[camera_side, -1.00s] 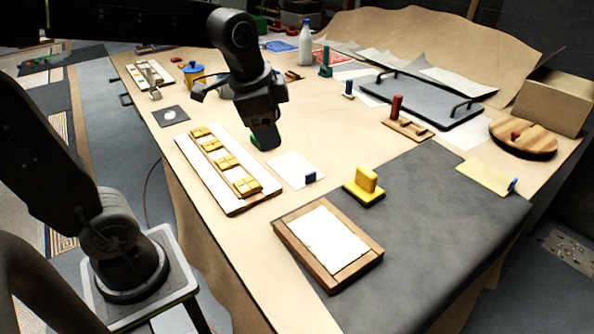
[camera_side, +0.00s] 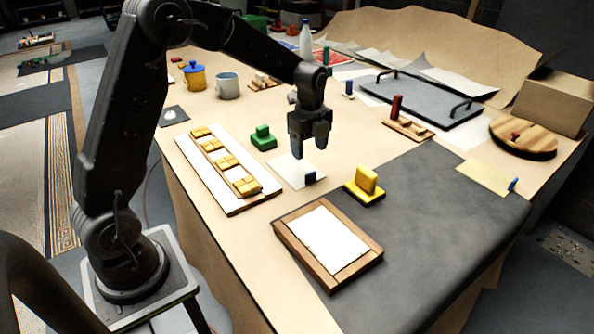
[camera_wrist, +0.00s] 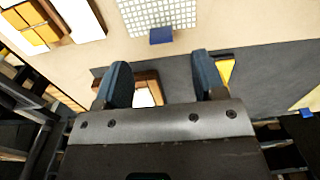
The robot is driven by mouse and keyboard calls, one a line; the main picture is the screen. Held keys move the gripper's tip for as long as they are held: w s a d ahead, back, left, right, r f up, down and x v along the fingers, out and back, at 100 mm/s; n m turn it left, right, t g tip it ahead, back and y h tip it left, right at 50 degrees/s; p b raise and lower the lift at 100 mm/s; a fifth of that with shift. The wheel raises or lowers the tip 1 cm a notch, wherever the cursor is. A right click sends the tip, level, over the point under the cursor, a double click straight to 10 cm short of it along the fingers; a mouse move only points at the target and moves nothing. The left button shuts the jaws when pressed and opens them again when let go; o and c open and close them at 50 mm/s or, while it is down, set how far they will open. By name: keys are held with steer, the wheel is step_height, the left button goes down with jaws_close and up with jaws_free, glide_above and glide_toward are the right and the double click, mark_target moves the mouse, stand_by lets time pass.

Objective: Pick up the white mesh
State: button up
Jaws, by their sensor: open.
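The white mesh (camera_side: 288,172) is a thin flat sheet lying on the tan table, with a small blue tab (camera_side: 310,177) at its near right edge. In the wrist view the mesh (camera_wrist: 160,14) shows a fine grid at the top edge, partly cut off, with the blue tab (camera_wrist: 161,36) on its near side. My gripper (camera_side: 310,148) points down above the table by the mesh and covers part of it in the side view. In the wrist view my gripper (camera_wrist: 162,75) has its two fingers apart with nothing between them; the tab lies beyond the fingertips.
A green block (camera_side: 263,138) stands left of the mesh and a yellow block (camera_side: 364,184) right of it. A white board with yellow tiles (camera_side: 238,205) lies at left. A wooden frame (camera_side: 354,271) lies in front, partly on the grey mat (camera_side: 440,230).

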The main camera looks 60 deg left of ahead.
mark_target(310, 174)
step_height(310, 174, down, 3)
steer(key=shift+f, duration=0.1)
steer(key=shift+d+f, duration=0.2)
steer(key=shift+f, duration=1.1)
steer(key=shift+d+f, duration=0.2)
steer(key=shift+f, duration=1.1)
steer(key=shift+c, duration=0.3)
steer(key=c, duration=0.9)
steer(key=shift+r, duration=0.15)
steer(key=shift+c, duration=0.2)
